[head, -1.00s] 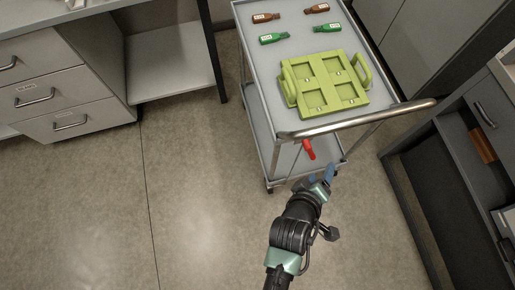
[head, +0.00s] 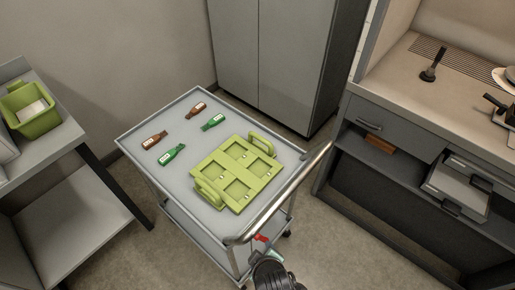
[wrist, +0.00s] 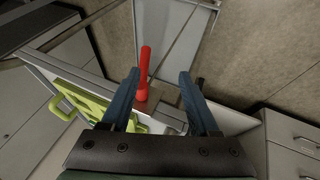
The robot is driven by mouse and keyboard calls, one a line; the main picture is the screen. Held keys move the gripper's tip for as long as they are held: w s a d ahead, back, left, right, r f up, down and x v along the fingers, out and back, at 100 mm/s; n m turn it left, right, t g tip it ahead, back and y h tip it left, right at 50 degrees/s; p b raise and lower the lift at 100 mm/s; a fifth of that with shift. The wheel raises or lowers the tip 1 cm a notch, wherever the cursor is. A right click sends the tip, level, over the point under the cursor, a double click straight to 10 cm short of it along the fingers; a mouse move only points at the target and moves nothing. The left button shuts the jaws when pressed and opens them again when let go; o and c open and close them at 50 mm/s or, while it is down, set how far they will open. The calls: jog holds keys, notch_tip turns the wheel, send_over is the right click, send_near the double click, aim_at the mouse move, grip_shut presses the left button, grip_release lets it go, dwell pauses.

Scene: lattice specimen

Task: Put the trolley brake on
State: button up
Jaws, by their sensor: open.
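The trolley (head: 172,182) stands in the middle of the head view, with a metal push handle (head: 290,197) along its near right end. A red brake lever (head: 261,238) shows below that handle, partly hidden by my arm. In the wrist view the red lever (wrist: 144,75) stands up between the two blue fingers of my gripper (wrist: 160,82), close to the left finger. I cannot tell whether it touches that finger. My gripper is open. In the head view its fingertips are mostly hidden at the bottom edge.
On the trolley top lie a green divided carrier (head: 237,172) and several brown and green bottles (head: 172,155). A bench with a green bin (head: 35,118) stands left, a tall cabinet (head: 290,55) behind, and a counter with drawers (head: 400,125) right. Some floor shows between them.

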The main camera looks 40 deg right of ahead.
aim_at(259, 237)
jog(key=w+d, duration=0.1)
jog(key=w, duration=0.1)
jog(key=w+d, duration=0.1)
jog(key=w, duration=0.1)
jog(key=shift+d+f, duration=0.1)
jog(key=shift+d, duration=0.3)
jog(key=b+x, duration=0.1)
jog(key=x, duration=0.2)
jog(key=shift+f, duration=0.3)
jog(key=shift+w+d+f, duration=0.15)
jog(key=shift+w+f, duration=0.05)
jog(key=shift+f, duration=0.3)
grip_shut()
